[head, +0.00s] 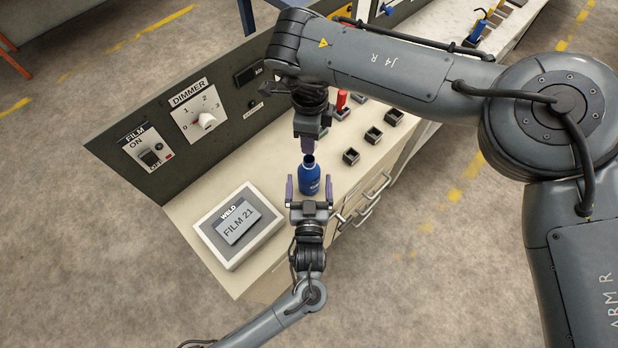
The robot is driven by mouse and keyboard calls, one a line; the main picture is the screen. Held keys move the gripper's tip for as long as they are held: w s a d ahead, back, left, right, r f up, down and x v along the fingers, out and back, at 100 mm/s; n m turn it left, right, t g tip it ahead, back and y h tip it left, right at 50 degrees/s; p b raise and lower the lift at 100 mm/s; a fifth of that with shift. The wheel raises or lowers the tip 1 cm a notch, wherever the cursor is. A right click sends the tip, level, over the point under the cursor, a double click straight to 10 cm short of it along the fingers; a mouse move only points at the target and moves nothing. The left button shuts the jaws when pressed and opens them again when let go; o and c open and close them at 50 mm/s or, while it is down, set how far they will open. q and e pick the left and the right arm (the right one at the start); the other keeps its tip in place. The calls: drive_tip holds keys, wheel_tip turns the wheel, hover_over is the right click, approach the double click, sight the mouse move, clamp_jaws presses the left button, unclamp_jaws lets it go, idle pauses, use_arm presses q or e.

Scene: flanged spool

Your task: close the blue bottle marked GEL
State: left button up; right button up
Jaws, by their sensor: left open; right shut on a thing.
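The blue bottle (310,181) stands upright on the pale bench top, with its dark open mouth facing up. Its white label is too small to read. My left gripper (309,188) is open, with one purple finger on each side of the bottle and gaps between. My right gripper (308,147) points down just above the bottle mouth. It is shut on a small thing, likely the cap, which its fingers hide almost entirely.
A white framed box marked FILM 21 (208,222) lies left of the bottle. A dark panel (240,118) with a dimmer and switches stands behind. Several black square holders (351,157) are to the right, and a red object (342,98) is behind them.

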use_arm(q)
drive_tip(key=shift+w, duration=2.3)
drive_tip(key=c, duration=1.5)
use_arm(e)
hover_over(310, 163)
drive_tip(key=shift+f, duration=2.5)
drive_tip(key=shift+f, duration=0.1)
drive_tip(key=shift+f, duration=0.8)
drive_tip(key=shift+f, duration=0.55)
